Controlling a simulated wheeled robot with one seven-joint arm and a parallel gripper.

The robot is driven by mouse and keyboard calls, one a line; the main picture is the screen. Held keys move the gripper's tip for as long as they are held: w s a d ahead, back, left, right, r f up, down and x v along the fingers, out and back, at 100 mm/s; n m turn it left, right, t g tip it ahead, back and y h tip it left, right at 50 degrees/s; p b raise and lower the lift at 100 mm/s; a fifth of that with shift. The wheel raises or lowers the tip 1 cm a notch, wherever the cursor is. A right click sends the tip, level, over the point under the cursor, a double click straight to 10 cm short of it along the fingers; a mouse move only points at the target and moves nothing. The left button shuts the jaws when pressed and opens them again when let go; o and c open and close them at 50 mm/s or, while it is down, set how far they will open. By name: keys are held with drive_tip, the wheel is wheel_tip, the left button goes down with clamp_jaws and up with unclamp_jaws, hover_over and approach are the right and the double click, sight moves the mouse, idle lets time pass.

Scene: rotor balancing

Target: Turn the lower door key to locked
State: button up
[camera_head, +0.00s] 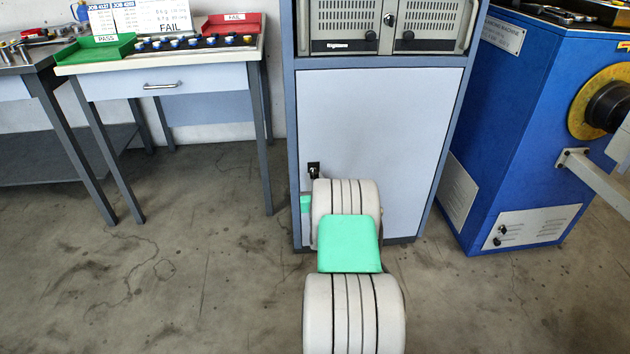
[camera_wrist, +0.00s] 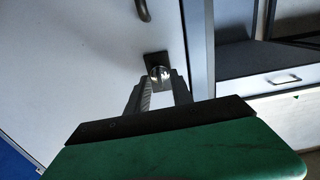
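The lower cabinet door (camera_head: 385,120) is a pale panel and looks closed. Its lock, a dark plate with a key (camera_head: 314,170), is near the door's left edge, just above my arm. In the wrist view the dark square lock plate (camera_wrist: 155,58) carries a shiny metal key (camera_wrist: 160,72). My gripper (camera_wrist: 159,80) points at the lock, its two fingers on either side of the key with a gap between them. I cannot tell whether the fingers touch the key. Its exact turn angle is too small to read. In the head view my arm hides the gripper.
Above the door are beige instrument panels (camera_head: 345,22). A blue machine (camera_head: 515,110) stands to the right. On the left, a table (camera_head: 190,70) holds a green tray (camera_head: 95,52) and a red tray (camera_head: 235,25). A dark curved handle (camera_wrist: 143,10) is near the lock.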

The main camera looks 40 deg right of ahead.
drive_tip(key=p+v, duration=0.1)
drive_tip(key=v, duration=0.6)
drive_tip(key=shift+s+a, duration=0.25)
drive_tip(key=shift+s, duration=0.05)
